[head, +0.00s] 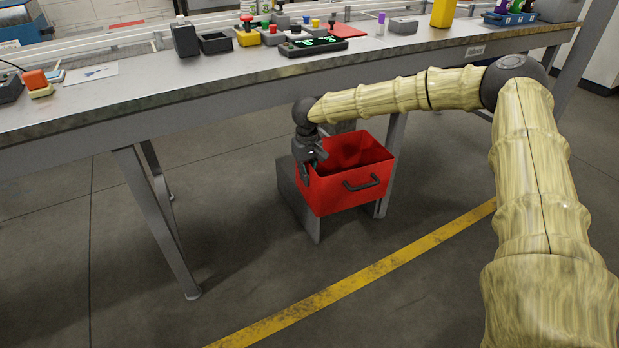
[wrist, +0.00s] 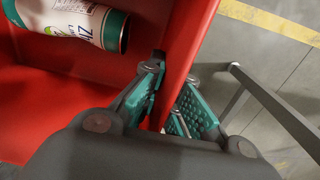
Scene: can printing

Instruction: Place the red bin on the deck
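The red bin (head: 345,185) is open-topped and upright, with a dark handle on its front. It is below the workbench edge, over a low grey stand (head: 300,205); I cannot tell whether it rests on it or hangs just above. No deck can be named for certain. My gripper (head: 313,160) is at the bin's left wall. In the wrist view, my gripper's green-padded fingers (wrist: 174,88) straddle the wall of the red bin (wrist: 80,85), one inside and one outside, and appear closed on it. A white and green can (wrist: 85,20) lies inside the bin.
The workbench (head: 215,75) holds a black control box with green digits (head: 313,46), small button boxes, a grey box (head: 403,26) and a blue rack (head: 510,18). A table leg (head: 160,220) stands left of the bin. The floor by the yellow line (head: 370,272) is clear.

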